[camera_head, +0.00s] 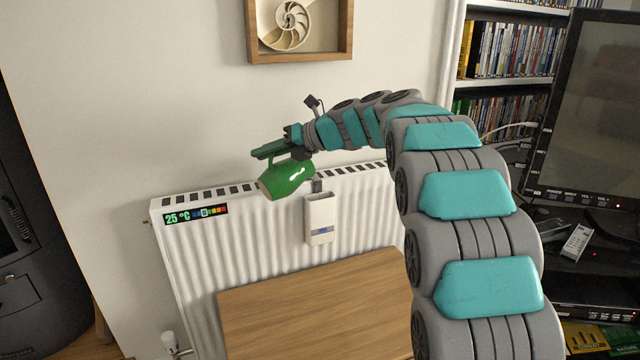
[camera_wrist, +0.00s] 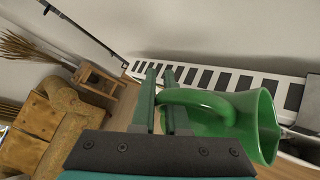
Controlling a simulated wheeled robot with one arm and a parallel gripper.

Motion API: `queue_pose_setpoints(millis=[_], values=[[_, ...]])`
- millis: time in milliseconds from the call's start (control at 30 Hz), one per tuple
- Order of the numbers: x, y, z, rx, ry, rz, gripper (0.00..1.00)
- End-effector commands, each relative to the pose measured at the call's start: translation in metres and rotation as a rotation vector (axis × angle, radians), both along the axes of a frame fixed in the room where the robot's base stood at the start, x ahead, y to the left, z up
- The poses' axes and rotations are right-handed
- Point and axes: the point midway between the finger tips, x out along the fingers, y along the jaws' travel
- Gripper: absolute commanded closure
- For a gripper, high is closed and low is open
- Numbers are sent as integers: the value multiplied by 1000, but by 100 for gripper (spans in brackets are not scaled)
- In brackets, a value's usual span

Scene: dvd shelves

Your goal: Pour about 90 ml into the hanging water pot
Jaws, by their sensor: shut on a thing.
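A glossy green jug (camera_head: 290,178) is in my gripper (camera_head: 268,149), above the radiator in the head view. My gripper is shut on the jug's handle, which also shows in the wrist view (camera_wrist: 195,96). The jug is tilted, its brownish base facing lower left and its rim toward the right. The white hanging water pot (camera_head: 320,222) hangs on the radiator front, below and to the right of the jug. The jug and pot look apart. No liquid stream shows, and the insides are hidden.
The white radiator (camera_head: 260,250) carries a 25 °C strip (camera_head: 196,214). A wooden tabletop (camera_head: 310,305) stands in front of it. A framed shell (camera_head: 300,28) hangs above. A television (camera_head: 590,110) and disc shelves (camera_head: 515,50) are at right, a dark stove (camera_head: 30,220) at left.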

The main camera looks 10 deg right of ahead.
Motion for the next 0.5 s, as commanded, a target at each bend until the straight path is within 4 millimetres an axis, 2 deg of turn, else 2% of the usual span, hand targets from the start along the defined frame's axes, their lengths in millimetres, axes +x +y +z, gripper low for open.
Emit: queue_pose_setpoints(millis=[500], values=[[4,-5,5,32,17,0,100]])
